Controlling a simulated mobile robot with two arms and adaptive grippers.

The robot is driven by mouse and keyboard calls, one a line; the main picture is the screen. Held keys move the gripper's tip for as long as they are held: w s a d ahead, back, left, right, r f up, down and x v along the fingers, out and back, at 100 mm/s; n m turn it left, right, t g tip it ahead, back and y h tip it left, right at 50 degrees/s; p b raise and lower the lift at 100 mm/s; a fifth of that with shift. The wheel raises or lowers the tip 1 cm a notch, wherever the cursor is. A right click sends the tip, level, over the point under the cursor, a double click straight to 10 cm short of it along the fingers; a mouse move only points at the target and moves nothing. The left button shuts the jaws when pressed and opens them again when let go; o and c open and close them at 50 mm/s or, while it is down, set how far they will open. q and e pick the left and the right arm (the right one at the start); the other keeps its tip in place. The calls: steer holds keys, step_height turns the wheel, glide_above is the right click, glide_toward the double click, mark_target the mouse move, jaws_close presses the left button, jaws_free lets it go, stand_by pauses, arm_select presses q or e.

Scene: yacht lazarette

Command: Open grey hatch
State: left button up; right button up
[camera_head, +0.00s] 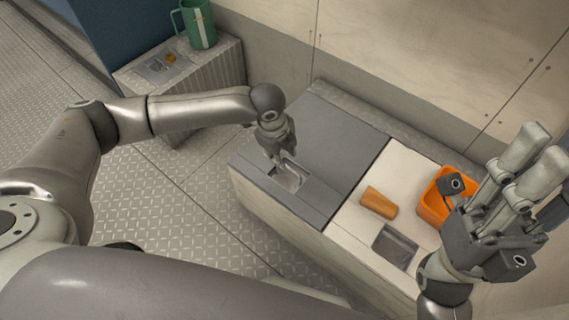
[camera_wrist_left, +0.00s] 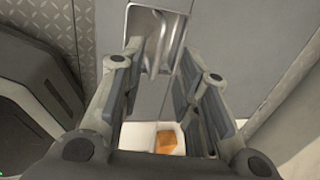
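The grey hatch (camera_head: 335,140) lies flat and level with the cream panel beside it, and looks closed. Its recessed metal handle (camera_head: 289,177) is near the hatch's front left edge; it also shows at the top of the left wrist view (camera_wrist_left: 155,38). My left gripper (camera_head: 281,158) points down at the handle's recess, with its fingertips close over it. In the left wrist view its fingers (camera_wrist_left: 152,85) are spread apart with nothing gripped. I cannot tell whether they touch the handle. My right gripper (camera_head: 537,160) is raised at the right, its fingers apart and empty.
An orange bin (camera_head: 432,207) and an orange-brown block (camera_head: 379,202) sit on the cream panel (camera_head: 350,218), which has its own recessed handle (camera_head: 395,246). A ribbed box (camera_head: 210,75) carries a green jug (camera_head: 199,25). Tread-plate floor (camera_head: 180,215) is clear at left.

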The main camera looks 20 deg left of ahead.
arm_select(q)
steer(key=f, duration=0.2)
steer(key=f+b, duration=0.1)
steer(key=w+f+b, duration=0.1)
steer(key=f, duration=0.1)
steer(key=shift+d+f, duration=0.2)
steer(key=shift+f, duration=0.15)
jaws_close()
